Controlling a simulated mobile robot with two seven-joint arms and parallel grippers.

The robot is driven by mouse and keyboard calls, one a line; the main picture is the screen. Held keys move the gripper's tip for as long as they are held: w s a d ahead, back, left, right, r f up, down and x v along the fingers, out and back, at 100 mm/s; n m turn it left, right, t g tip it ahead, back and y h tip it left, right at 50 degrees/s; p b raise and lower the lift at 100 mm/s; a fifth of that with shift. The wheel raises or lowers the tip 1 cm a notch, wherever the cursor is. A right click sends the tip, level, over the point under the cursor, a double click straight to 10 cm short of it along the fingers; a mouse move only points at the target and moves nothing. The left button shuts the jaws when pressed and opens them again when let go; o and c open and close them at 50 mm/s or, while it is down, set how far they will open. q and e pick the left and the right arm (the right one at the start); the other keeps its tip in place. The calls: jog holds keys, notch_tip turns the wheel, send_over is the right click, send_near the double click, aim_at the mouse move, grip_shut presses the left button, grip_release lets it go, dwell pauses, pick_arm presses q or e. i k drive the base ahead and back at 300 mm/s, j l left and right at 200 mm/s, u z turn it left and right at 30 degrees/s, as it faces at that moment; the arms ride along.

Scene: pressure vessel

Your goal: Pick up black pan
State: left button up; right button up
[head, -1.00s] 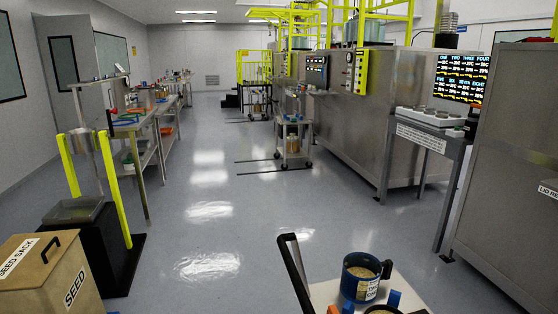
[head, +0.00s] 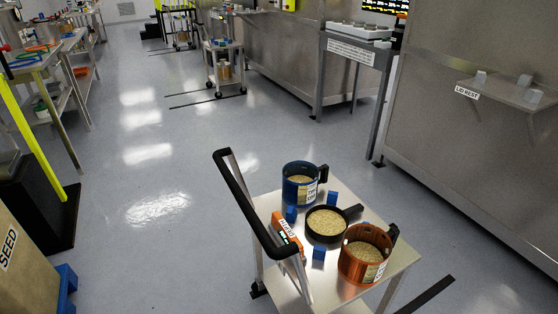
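The black pan (head: 327,224) sits on the top of a small steel cart (head: 340,288) in the lower middle of the head view. It is round, holds a pale grainy fill, and its short black handle (head: 353,210) points to the right. It stands between a blue pot (head: 299,184) behind it and a copper pot (head: 363,255) in front to the right, both with similar fill. Neither of my grippers shows in the head view.
Blue blocks (head: 318,254) stand around the pan. An orange labelled box (head: 287,235) and the cart's black push handle (head: 240,190) are on the left. A seed box (head: 20,245) is at lower left. Open floor (head: 160,210) lies left of the cart.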

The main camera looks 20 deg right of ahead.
aim_at(324, 223)
jog(key=z, duration=1.4)
